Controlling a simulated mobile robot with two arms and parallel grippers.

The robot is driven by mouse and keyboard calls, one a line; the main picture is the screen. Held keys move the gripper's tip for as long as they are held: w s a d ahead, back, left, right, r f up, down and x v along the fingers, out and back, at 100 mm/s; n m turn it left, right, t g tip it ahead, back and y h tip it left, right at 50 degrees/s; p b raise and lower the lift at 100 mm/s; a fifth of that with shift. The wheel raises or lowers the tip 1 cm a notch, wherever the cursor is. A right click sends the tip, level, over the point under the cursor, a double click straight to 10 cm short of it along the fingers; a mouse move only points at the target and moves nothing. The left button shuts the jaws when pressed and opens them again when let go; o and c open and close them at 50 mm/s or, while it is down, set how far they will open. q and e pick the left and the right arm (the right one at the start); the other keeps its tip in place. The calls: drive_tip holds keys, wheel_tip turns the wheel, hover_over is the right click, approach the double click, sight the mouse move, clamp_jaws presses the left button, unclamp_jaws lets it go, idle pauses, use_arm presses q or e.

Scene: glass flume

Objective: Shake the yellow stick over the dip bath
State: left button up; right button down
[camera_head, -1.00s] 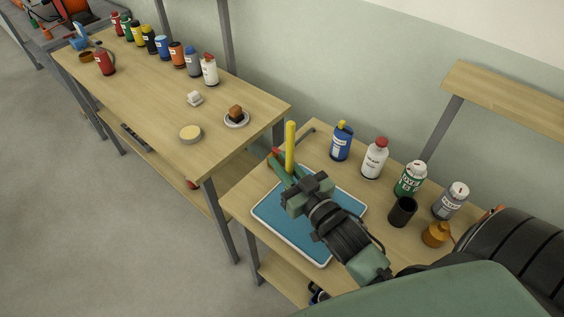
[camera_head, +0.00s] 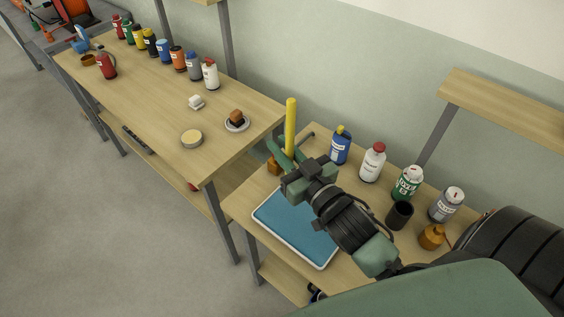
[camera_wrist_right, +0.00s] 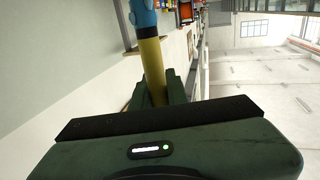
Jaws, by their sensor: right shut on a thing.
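The yellow stick (camera_head: 291,128) stands nearly upright in my right gripper (camera_head: 286,158), which is shut on it. Its lower end is hidden behind the gripper in the head view. In the right wrist view the yellow stick (camera_wrist_right: 152,66) runs up from between the fingers and ends in a blue part (camera_wrist_right: 142,14). The dip bath (camera_head: 297,237) is a shallow white-rimmed tray with a blue surface on the near bench. My right gripper is above the bath's far edge, with the arm partly covering the bath. My left gripper is out of view.
A blue bottle (camera_head: 340,146), a white red-capped bottle (camera_head: 372,163), a green can (camera_head: 407,184), a grey can (camera_head: 446,205) and a black cup (camera_head: 399,215) stand right of the bath. An orange-brown object (camera_head: 274,166) sits behind it. The left bench (camera_head: 150,95) holds several bottles.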

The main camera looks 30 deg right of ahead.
wheel_tip(320, 180, down, 6)
drive_tip(key=shift+r, duration=0.15)
idle(1.0)
idle(0.4)
